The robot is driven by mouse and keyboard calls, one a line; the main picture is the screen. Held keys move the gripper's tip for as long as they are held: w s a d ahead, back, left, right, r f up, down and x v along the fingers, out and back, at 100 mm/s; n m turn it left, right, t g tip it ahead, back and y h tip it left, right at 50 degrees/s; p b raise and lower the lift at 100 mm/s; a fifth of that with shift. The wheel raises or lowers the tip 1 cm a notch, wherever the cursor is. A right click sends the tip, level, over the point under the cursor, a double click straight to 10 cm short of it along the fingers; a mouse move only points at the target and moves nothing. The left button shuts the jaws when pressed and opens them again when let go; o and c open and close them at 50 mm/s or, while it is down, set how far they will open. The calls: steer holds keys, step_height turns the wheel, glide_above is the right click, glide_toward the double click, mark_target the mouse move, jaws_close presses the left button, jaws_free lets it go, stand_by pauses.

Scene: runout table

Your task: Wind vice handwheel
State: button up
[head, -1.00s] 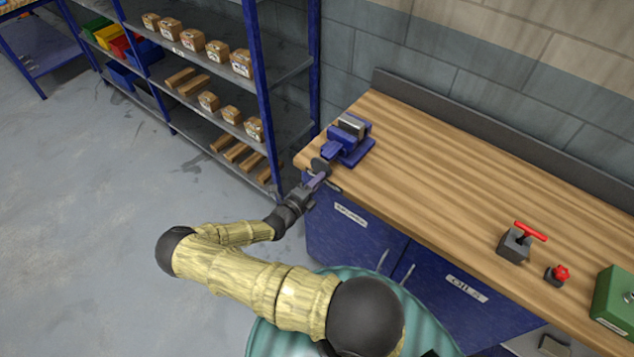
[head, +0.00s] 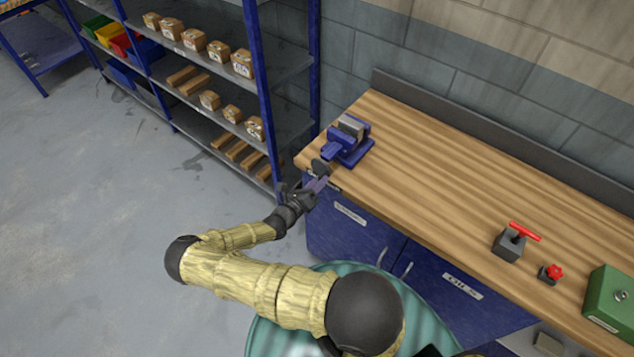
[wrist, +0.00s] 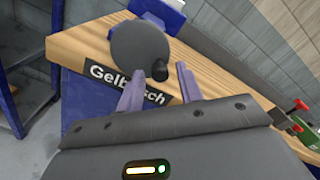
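The blue vice (head: 347,142) with grey jaws stands on the left end of the wooden bench. Its dark round handwheel (head: 320,166) faces the bench's front left edge. In the wrist view the handwheel (wrist: 140,50) is a grey disc with a short black handle knob (wrist: 160,71) at its lower right. My gripper (head: 320,184) is just in front of the handwheel. In the wrist view my gripper's (wrist: 160,75) two purple fingers are spread apart. The knob appears between the fingertips, with gaps at both sides; whether it lies fully between them in depth I cannot tell.
The wooden bench top (head: 430,180) is clear to the vice's right. A grey block with a red T-handle (head: 515,240), a red knob (head: 551,273) and a green box (head: 612,298) stand at the right. A blue shelf rack (head: 262,100) stands left of the bench.

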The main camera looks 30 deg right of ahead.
steer(key=m, duration=0.3)
steer(key=shift+p, duration=0.35)
steer(key=shift+s+f, duration=0.15)
jaws_close()
steer(key=n, duration=0.1)
steer(key=n+b, duration=0.1)
steer(key=n, duration=0.1)
steer(key=shift+r, duration=0.35)
steer(key=shift+w+r+n+b, duration=0.2)
steer(key=shift+r+n+b, duration=0.1)
steer(key=shift+n, duration=0.6)
steer(key=shift+w+r+n+b, duration=0.15)
steer(key=shift+r+n, duration=0.1)
steer(key=shift+n, duration=0.65)
